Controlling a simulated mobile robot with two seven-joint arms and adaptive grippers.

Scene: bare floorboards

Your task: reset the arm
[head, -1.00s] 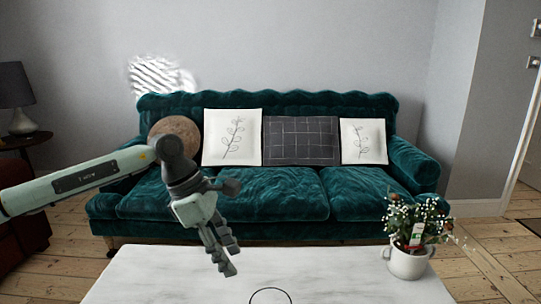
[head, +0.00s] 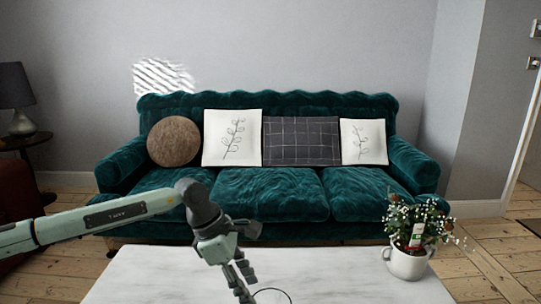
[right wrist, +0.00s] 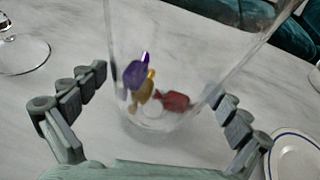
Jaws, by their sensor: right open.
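My left arm comes in from the left in the head view. Its gripper (head: 242,280) points down over the near part of the white marble table (head: 330,275); I cannot tell whether its fingers are apart. In the right wrist view my right gripper (right wrist: 160,88) is open. Its fingers are on either side of a clear glass vessel (right wrist: 180,45), and I cannot make out contact. Small purple (right wrist: 137,74), orange (right wrist: 144,92) and red (right wrist: 176,101) things lie inside the glass. My right gripper is not in the head view.
A white pot of flowers (head: 408,264) stands at the table's right end. In the right wrist view a stemmed glass (right wrist: 22,55) stands at left and a blue-rimmed plate (right wrist: 295,155) lies at right. A green sofa (head: 270,190) with cushions stands behind the table.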

